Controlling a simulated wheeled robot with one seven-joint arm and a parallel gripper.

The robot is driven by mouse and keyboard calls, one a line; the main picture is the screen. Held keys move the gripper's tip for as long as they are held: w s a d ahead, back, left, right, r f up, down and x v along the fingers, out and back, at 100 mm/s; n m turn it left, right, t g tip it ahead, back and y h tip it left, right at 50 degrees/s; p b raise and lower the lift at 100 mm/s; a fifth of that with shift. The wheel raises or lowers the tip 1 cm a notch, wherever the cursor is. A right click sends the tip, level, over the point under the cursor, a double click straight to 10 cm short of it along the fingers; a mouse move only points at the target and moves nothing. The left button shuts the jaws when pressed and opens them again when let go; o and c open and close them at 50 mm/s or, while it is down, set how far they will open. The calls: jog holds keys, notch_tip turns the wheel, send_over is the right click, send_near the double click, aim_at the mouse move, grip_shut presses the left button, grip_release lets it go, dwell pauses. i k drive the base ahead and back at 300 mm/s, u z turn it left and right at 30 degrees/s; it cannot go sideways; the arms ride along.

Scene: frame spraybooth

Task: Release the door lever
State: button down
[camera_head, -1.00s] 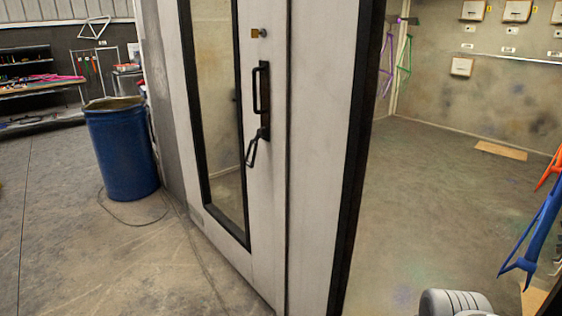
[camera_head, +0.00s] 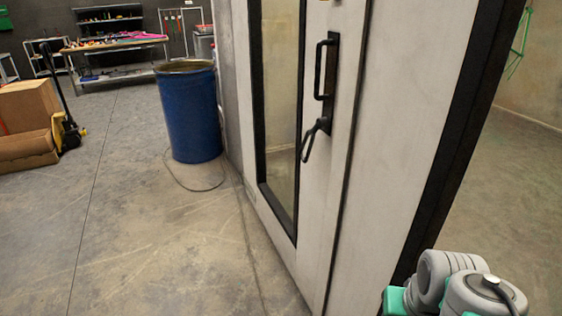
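The door (camera_head: 385,130) is a tall pale panel with a dark-framed window, standing right of the middle of the head view. A black door lever (camera_head: 310,141) sticks out from the lower part of a black handle plate and slants down to the left. A fixed black pull handle (camera_head: 321,70) sits just above it on the same plate. Part of my arm shows at the lower right, grey and green, apart from the lever. My gripper is out of the picture, so its fingers cannot be seen.
A blue barrel (camera_head: 190,112) stands left of the door with a cable on the floor. Cardboard boxes (camera_head: 27,120) and a yellow pallet jack (camera_head: 70,130) are at the far left. A workbench (camera_head: 112,42) is behind. The concrete floor (camera_head: 130,220) in front is clear.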

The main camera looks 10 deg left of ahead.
aim_at(321, 123)
jog(key=u, duration=0.55)
jog(key=i, duration=0.55)
jog(key=u, duration=1)
jog(key=i, duration=0.3)
jog(key=u, duration=0.25)
